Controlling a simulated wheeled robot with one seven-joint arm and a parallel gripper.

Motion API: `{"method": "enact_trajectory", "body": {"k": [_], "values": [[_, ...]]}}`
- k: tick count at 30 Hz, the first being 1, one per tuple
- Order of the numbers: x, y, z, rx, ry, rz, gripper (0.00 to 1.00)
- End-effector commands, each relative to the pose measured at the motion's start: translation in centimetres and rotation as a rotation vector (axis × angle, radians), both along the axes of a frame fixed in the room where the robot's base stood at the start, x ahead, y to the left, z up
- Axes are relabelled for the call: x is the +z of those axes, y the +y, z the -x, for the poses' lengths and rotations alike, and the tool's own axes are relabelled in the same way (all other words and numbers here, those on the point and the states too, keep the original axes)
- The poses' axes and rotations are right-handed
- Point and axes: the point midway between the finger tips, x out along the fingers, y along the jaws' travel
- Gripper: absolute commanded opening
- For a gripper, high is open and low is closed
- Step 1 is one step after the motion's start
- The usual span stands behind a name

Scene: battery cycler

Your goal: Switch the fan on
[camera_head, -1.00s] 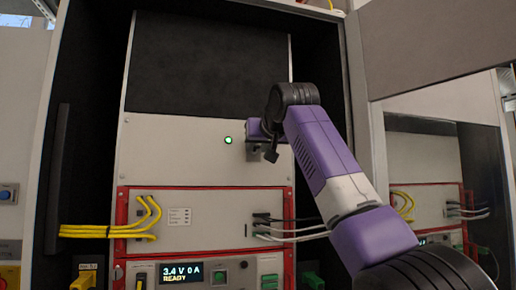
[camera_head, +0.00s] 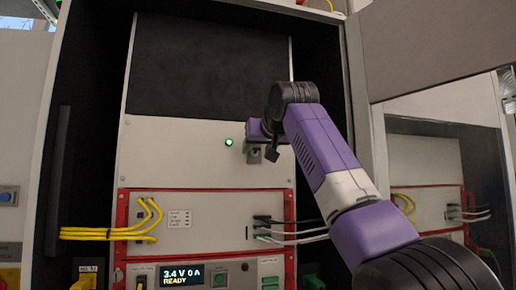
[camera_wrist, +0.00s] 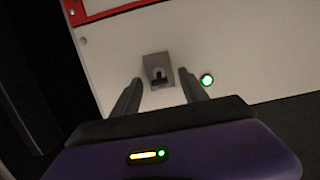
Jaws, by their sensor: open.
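A small toggle switch with a dark lever (camera_wrist: 159,78) sits on a square grey plate on the pale panel. A lit green lamp (camera_wrist: 207,80) is beside it; the lamp also shows in the head view (camera_head: 229,142), left of my gripper. My gripper (camera_wrist: 160,76) is open and empty, its two grey fingers on either side of the switch in the wrist view. I cannot tell whether they touch it. In the head view my gripper (camera_head: 254,148) is at the pale panel and largely hides the switch. No fan is clearly seen.
Below the pale panel is a red-framed unit (camera_head: 210,212) with yellow cables (camera_head: 110,233) on the left and grey and black leads (camera_head: 290,235) on the right. Under it, a display (camera_head: 181,275) reads 3.4 V 0 A READY. An open cabinet door (camera_head: 430,45) is at right.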

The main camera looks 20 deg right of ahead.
Motion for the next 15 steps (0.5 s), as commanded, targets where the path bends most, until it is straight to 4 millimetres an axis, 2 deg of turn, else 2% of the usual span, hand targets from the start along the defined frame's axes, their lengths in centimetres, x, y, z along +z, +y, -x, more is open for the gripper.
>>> {"method": "enact_trajectory", "body": {"k": [5, 15], "values": [[0.0, 0.0, 1.3, 0.000, -0.003, 0.000, 0.51], [1.2, 0.0, 6.5, 0.000, -0.004, 0.000, 0.51]]}}
